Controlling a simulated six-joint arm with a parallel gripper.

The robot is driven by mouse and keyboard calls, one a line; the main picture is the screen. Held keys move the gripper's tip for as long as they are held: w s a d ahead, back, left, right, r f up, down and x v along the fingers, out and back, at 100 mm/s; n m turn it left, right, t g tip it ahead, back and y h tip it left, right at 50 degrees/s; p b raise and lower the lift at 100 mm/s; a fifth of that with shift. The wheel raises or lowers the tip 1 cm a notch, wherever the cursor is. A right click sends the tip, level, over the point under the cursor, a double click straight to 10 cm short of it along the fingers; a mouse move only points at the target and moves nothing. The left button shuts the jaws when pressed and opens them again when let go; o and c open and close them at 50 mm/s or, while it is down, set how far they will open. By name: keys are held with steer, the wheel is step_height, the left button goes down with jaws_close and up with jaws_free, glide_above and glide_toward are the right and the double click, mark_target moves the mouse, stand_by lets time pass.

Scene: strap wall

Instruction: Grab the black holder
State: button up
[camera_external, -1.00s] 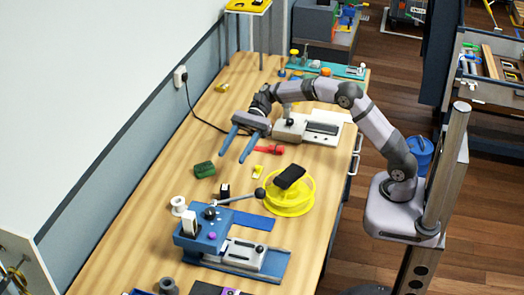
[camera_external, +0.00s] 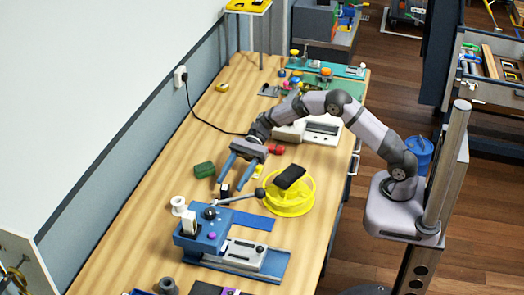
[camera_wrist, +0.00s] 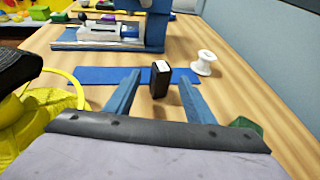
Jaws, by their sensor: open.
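The small black holder (camera_external: 224,190) is a dark upright block with a pale face, standing on the wooden table. In the wrist view the black holder (camera_wrist: 160,80) shows in the gap between my two blue fingers, just beyond their tips, with space on both sides. My gripper (camera_external: 232,186) is open and empty, low over the table and close to the holder. In the wrist view my gripper (camera_wrist: 159,92) has its fingers apart. I cannot tell the exact gap between the fingertips and the holder.
A yellow spool (camera_external: 289,202) with a black object (camera_external: 290,176) on top stands to the right. A blue machine (camera_external: 232,245) with a flat blue strip stands in front. A white spool (camera_wrist: 204,63) stands right of the holder in the wrist view. A green block (camera_external: 204,169) lies left.

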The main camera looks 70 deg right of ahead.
mark_target(225, 191)
steer(key=shift+p+x, duration=0.75)
steer(key=shift+x, duration=1.85)
steer(key=shift+w, duration=0.1)
jaws_close()
